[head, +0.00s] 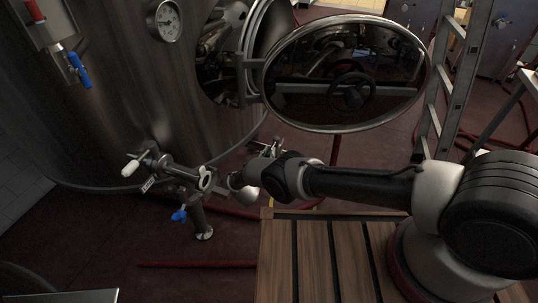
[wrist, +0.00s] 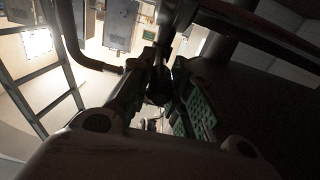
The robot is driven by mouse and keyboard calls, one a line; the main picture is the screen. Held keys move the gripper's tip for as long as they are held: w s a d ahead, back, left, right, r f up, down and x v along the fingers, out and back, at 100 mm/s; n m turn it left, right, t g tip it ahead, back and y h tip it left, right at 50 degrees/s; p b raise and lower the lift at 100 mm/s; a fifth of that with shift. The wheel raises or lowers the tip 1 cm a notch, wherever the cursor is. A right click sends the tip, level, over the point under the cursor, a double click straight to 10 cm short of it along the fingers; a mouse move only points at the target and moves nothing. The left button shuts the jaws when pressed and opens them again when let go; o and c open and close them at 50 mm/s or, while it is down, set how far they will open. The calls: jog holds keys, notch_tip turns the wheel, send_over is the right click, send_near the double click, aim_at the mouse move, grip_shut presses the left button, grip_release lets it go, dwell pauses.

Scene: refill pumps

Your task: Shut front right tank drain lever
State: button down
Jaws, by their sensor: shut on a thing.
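A large steel tank (head: 130,90) fills the left of the head view. A drain fitting (head: 180,172) with a white-gripped handle (head: 130,168) sticks out low on it, and a blue lever (head: 179,215) hangs below. My gripper (head: 268,150) is right of this fitting, below the round hatch door, and small and partly hidden by my wrist. In the wrist view my gripper (wrist: 152,100) is shut on a dark lever-like part (wrist: 158,88) by a metal pipe (wrist: 162,40). The picture is too dark to tell whether this is the drain lever or which way it points.
The open hatch door (head: 345,75) hangs above my forearm. A ladder (head: 455,90) stands to the right. A slatted wooden platform (head: 320,255) lies below my arm. Red hoses (head: 195,264) run over the dark red floor. Another blue lever (head: 78,70) is at upper left.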

jog(key=shift+w+a+r, duration=0.25)
jog(key=shift+a+r, duration=0.05)
jog(key=c, duration=1.5)
grip_release()
jog(key=shift+o, duration=1.1)
jog(key=shift+d+f, duration=0.1)
jog(key=shift+s, duration=0.1)
notch_tip(320, 180, up, 10)
jog(key=shift+d, duration=0.1)
